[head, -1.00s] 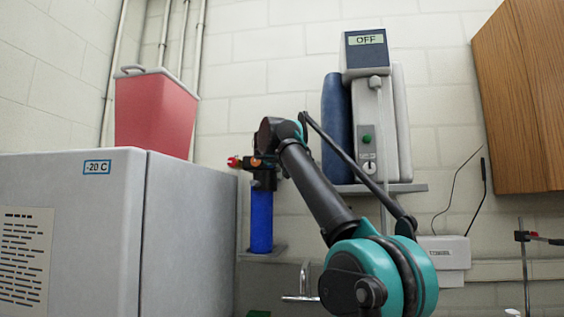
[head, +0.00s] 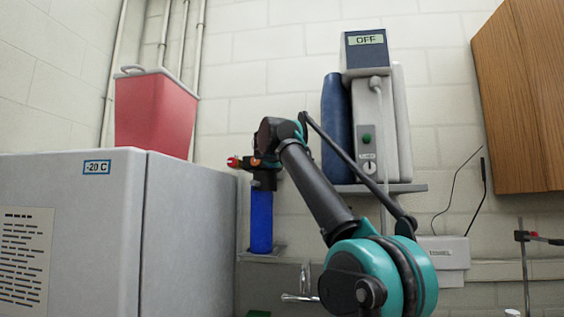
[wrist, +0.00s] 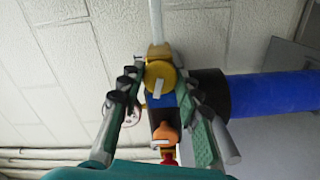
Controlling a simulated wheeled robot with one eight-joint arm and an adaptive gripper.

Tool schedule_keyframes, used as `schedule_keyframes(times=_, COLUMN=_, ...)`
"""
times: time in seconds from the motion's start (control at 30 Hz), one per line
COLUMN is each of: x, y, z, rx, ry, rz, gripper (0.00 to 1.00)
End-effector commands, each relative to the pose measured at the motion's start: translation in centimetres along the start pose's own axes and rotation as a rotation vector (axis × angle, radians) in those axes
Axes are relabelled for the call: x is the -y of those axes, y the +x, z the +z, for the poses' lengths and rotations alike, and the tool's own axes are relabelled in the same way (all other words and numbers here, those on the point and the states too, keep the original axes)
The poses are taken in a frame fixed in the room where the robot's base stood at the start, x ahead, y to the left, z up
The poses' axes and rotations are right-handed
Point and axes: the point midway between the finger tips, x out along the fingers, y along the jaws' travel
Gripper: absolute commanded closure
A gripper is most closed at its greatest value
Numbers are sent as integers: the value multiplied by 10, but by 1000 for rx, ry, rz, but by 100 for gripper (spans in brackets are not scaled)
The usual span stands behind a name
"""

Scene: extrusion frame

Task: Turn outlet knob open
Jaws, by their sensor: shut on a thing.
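A filter unit with a blue cylinder (head: 261,222) and a black head stands upright behind the grey freezer box. In the wrist view the blue cylinder (wrist: 275,92) lies sideways at the right. A yellow knob (wrist: 160,86) with a pale mark is between my fingertips, with a pale tube running up from it. My gripper (wrist: 160,76) is shut on this yellow knob. An orange knob (wrist: 166,133) and a red part (wrist: 168,156) sit lower between the fingers. The orange knob (head: 256,162) and red part (head: 233,162) also show in the head view. No label names the outlet.
The grey freezer box (head: 190,235) fills the left, with a red bin (head: 155,112) on it. A device reading OFF (head: 365,50) stands on a wall shelf at the right of the unit. A metal tap (head: 303,285) is below.

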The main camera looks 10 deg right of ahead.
Motion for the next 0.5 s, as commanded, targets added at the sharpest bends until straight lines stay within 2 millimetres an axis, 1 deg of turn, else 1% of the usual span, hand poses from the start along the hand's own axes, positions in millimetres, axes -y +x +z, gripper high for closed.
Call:
schedule_keyframes(times=0.2, x=0, y=0, z=0, rx=-1, ry=-156, rz=-1, gripper=95)
schedule_keyframes(times=0.5, x=0, y=0, z=0, rx=-1, ry=-287, rz=-1, gripper=95)
